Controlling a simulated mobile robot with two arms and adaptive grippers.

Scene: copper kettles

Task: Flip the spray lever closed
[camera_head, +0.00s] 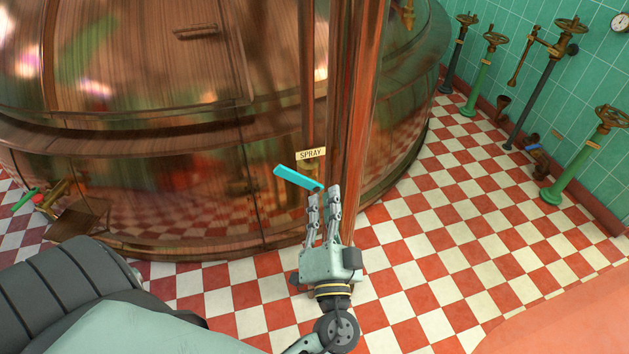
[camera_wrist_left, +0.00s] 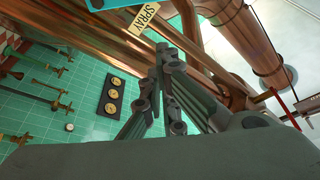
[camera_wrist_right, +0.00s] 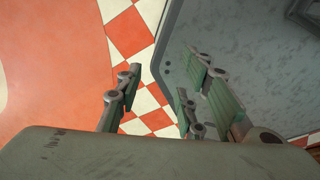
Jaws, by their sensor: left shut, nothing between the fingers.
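The spray lever (camera_head: 297,178) is a flat cyan bar beside the copper pipe. It slants from upper left down to its right end, under the cream SPRAY label (camera_head: 311,154). My left gripper (camera_head: 326,190) is shut and empty, its fingertips pointing up beside the lever's lower right end. I cannot tell whether they touch it. In the left wrist view, the shut fingers (camera_wrist_left: 167,52) sit below the label (camera_wrist_left: 143,18), and a cyan piece of the lever (camera_wrist_left: 112,3) is cut by the top edge. My right gripper (camera_wrist_right: 160,85) shows in the right wrist view, open and empty.
A thick vertical copper pipe (camera_head: 353,110) stands right of the lever. The large copper kettle (camera_head: 190,190) fills the left and back. Green and dark valve stands (camera_head: 575,165) line the tiled wall at right. The checkered floor (camera_head: 455,235) between is clear.

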